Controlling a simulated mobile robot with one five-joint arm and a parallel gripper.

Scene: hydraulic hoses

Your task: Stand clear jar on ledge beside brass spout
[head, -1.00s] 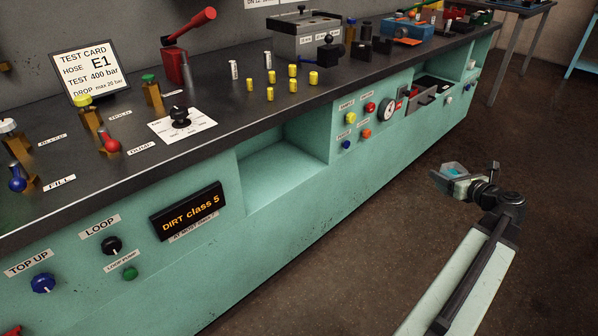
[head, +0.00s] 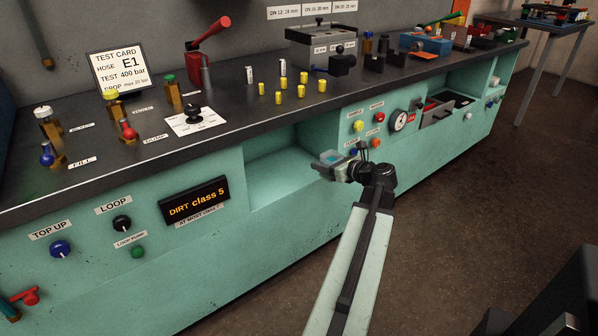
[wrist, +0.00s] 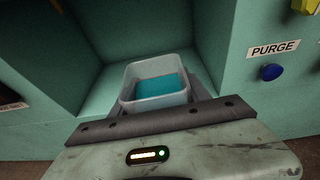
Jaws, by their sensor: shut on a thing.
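My gripper (head: 327,171) is shut on the clear jar (head: 329,157), an open, square, see-through box with a turquoise patch inside. In the head view the jar is at the right front of the recess in the green bench. In the wrist view the jar (wrist: 156,101) is upright between the fingers (wrist: 160,106), with the recess behind it. The recess floor (head: 262,188) is a bare green ledge, also in the wrist view (wrist: 98,97). A small piece hangs at the wrist view's top edge (wrist: 57,5); I cannot tell whether it is the brass spout.
The recess's right wall (wrist: 213,45) stands close to the right of the jar. Coloured buttons (head: 359,126) and a gauge (head: 401,120) sit on the front panel right of the recess. The black worktop (head: 240,112) overhangs it. The floor (head: 470,200) at the right is clear.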

